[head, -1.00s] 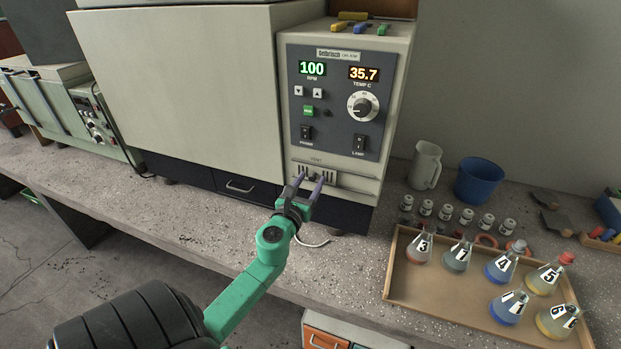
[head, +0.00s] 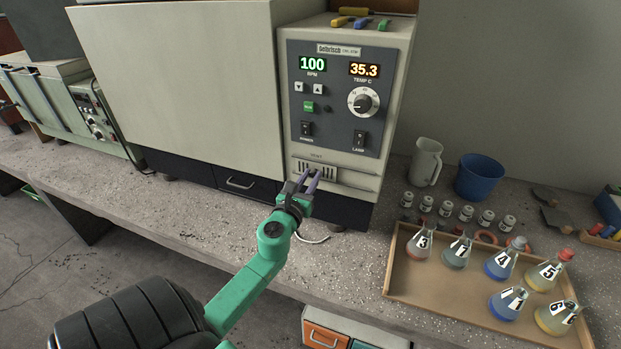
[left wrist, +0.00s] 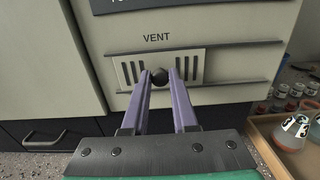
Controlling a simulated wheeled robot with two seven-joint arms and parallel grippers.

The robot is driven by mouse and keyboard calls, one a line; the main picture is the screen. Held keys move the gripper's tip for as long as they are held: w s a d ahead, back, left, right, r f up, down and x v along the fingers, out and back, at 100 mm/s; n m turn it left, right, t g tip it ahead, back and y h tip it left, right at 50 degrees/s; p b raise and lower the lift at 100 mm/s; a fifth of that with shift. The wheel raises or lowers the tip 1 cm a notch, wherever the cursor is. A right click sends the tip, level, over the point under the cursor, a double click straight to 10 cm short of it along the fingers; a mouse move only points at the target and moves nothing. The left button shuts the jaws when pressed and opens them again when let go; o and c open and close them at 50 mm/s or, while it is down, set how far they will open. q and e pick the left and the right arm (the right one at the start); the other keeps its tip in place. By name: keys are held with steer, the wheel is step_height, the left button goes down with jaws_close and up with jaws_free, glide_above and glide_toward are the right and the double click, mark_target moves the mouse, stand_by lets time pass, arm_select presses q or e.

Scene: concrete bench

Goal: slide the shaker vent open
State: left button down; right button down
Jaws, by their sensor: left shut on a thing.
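The shaker vent (left wrist: 190,58) is a pale slotted plate between two horizontal rails, under the word VENT on the front of the shaker (head: 345,25). It sits toward the left part of the rails in the left wrist view. It also shows low on the panel in the head view (head: 329,174). A round black knob (left wrist: 160,75) stands out at its middle. My left gripper (left wrist: 160,80) has its two purple fingers shut on this knob, one on each side. It also shows in the head view (head: 311,176). My right gripper is not in view.
A wooden tray (head: 440,302) with several numbered flasks stands on the bench at the right. Small vials (head: 446,208), a clear jug (head: 425,163) and a blue tub (head: 480,178) are behind it. A drawer handle (left wrist: 44,139) is at lower left.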

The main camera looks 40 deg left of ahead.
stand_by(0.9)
arm_select(q)
steer(key=w+d, duration=0.1)
steer(key=d, duration=0.2)
steer(key=w+d+p, duration=0.1)
steer(key=d, duration=0.2)
steer(key=w+d, duration=0.1)
steer(key=d, duration=0.2)
steer(key=shift+f, duration=0.1)
steer(key=shift+a, duration=0.15)
steer(key=c, duration=0.7)
jaws_free()
steer(key=shift+w+d, duration=0.1)
steer(key=shift+d, duration=0.1)
